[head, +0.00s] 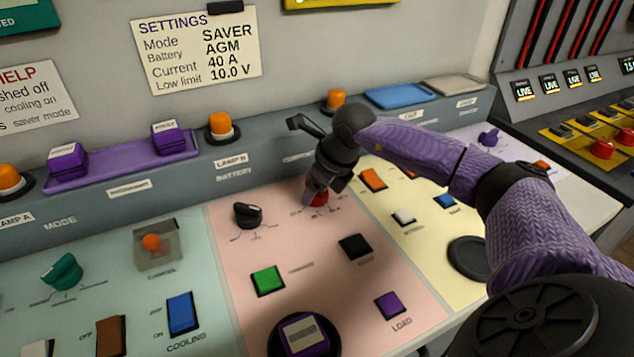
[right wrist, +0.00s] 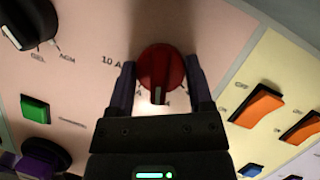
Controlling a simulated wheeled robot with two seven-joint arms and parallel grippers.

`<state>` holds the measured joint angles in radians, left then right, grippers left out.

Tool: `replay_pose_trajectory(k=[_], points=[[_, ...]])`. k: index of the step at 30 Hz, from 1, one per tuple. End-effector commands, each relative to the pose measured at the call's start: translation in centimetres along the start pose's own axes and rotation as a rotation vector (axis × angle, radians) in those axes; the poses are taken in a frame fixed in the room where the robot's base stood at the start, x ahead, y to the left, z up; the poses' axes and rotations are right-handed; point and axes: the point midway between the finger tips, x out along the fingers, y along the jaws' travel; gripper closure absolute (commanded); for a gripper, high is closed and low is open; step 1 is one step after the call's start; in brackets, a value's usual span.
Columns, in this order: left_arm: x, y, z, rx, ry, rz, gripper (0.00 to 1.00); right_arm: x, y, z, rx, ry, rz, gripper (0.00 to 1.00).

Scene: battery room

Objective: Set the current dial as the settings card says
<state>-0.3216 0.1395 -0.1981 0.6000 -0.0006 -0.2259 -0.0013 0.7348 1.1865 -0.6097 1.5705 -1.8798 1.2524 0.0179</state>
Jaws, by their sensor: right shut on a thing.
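The settings card (head: 197,48) on the back wall reads Mode SAVER, Battery AGM, Current 40 A, Low limit 10.0 V. The red current dial (right wrist: 161,68) is on the pink panel, with a 10 A label on its left in the right wrist view. My right gripper (right wrist: 160,80) is shut on the dial, one finger on each side. In the head view the dial (head: 321,199) shows only partly behind the gripper. My left gripper is out of view.
A black battery dial (head: 248,215), a green button (head: 267,281) and a black button (head: 355,246) are near the dial. Orange switches (head: 373,179) are on the yellow panel to the right. An orange lamp (head: 222,124) stands on the ledge behind.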

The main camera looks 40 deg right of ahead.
Motion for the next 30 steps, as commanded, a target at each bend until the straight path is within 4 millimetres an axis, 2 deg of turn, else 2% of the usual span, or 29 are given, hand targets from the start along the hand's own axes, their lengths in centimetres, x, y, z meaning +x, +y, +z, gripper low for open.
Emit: replay_pose_trajectory(k=[18,30], points=[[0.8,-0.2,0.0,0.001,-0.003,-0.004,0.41,0.1,-0.2,0.1,-0.52,0.0,0.216,0.93],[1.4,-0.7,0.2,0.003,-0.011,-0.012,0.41,0.1,-0.2,0.1,-0.746,0.002,0.309,0.93]])
